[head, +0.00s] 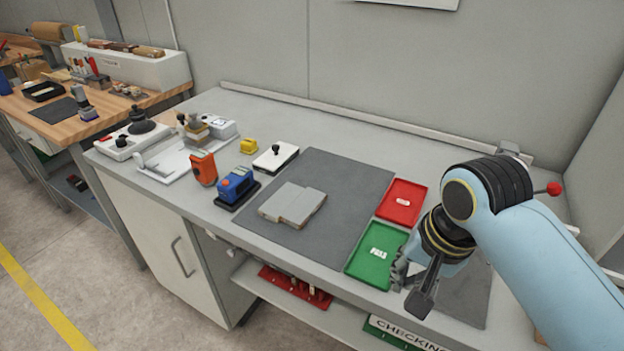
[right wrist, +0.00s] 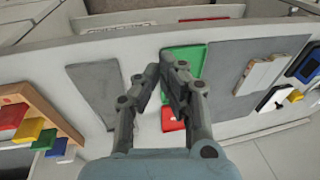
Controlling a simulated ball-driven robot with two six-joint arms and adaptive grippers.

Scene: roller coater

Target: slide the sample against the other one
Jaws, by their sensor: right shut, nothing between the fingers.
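Two flat grey samples (head: 290,204) lie on the dark grey mat (head: 345,182) in the head view. They sit side by side with their ends offset; I cannot tell whether their edges fully touch. In the right wrist view the samples (right wrist: 264,72) appear small at the right. My right gripper (head: 408,293) is shut and empty, above the front edge of the bench by the green tray, apart from the samples and to their right. Its fingertips (right wrist: 166,66) are close together in the wrist view. My left gripper is not in view.
A green tray (head: 370,262) and a red tray (head: 401,203) lie right of the samples. A blue device (head: 236,186), an orange device (head: 203,168) and a white block with a black knob (head: 276,157) stand left. The mat around the samples is clear.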

